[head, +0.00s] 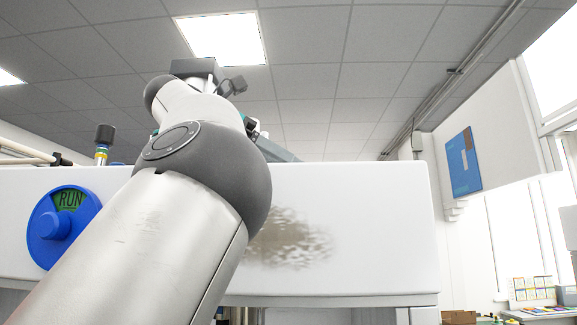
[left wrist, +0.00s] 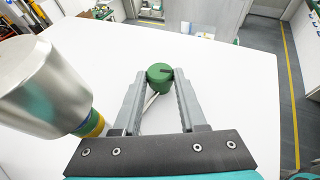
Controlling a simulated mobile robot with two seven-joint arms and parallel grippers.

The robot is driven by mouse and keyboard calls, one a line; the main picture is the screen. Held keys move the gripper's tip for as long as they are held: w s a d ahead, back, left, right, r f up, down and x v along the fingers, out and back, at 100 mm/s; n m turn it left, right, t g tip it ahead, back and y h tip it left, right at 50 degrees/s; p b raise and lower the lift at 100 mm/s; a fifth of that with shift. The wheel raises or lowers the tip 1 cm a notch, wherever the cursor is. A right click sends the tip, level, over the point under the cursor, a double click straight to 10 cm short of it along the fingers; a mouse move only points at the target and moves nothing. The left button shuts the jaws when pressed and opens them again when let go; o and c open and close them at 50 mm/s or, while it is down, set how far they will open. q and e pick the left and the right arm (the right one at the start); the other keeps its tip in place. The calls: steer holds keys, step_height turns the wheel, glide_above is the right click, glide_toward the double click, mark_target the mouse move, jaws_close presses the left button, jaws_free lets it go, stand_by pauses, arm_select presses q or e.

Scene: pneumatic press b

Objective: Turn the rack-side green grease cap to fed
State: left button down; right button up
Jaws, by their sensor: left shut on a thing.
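The green grease cap (left wrist: 158,76) is in the left wrist view, a small round cap with a dark slot in its top. It sits above the white top surface, and a thin pale rod shows below it. My left gripper (left wrist: 161,73) is shut on the cap, with one grey finger on each side. In the head view my arm hides the cap and most of the gripper. Whether the cap's slot points at a mark cannot be told. My right gripper is in neither view.
A metal cylinder with green and yellow bands (left wrist: 48,85) stands close to the left finger. The white top (left wrist: 245,95) is clear on the right. In the head view, a blue RUN dial (head: 52,228) and a black-topped banded post (head: 104,136) are left of my arm.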

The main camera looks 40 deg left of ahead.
arm_select(q)
steer(key=shift+c, duration=2.3)
jaws_free()
steer(key=shift+n+y, duration=0.3)
steer(key=shift+n, duration=0.1)
